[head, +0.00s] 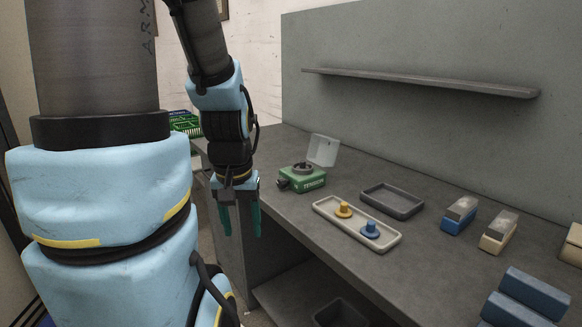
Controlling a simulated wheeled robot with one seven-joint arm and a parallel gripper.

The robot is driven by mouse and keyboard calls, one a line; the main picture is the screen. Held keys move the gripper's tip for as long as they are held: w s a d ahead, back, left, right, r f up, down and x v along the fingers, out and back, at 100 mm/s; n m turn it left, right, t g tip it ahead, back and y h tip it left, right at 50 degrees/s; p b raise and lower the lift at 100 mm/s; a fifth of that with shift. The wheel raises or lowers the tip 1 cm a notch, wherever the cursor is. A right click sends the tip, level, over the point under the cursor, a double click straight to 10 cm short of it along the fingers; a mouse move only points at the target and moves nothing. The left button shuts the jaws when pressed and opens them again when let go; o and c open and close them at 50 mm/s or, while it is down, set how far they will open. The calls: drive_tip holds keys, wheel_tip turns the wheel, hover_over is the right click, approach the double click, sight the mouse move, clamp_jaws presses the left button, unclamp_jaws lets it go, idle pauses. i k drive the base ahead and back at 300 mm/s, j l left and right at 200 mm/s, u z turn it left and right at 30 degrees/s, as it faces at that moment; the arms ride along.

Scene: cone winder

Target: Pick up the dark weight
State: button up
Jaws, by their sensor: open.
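My gripper (240,220) hangs pointing down, left of the bench and in front of its edge. Its two teal fingers are apart with nothing between them. A green box marked with white lettering (309,184) stands on the bench to the right of my gripper, with a clear lid (323,150) standing open. A dark grey round piece (303,168) sits on top of the box; it may be the dark weight, but it is too small to be sure.
The grey bench (430,270) also bears an empty dark grey tray (392,201), blue and cream boxes with clear tops (459,215) (498,231), and blue blocks (525,297) at front right. A shelf (420,82) runs along the back panel. Green crates (185,122) stand behind my arm.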

sight(303, 166)
drive_tip(key=i+j+u, duration=0.1)
drive_tip(key=i+j, duration=0.65)
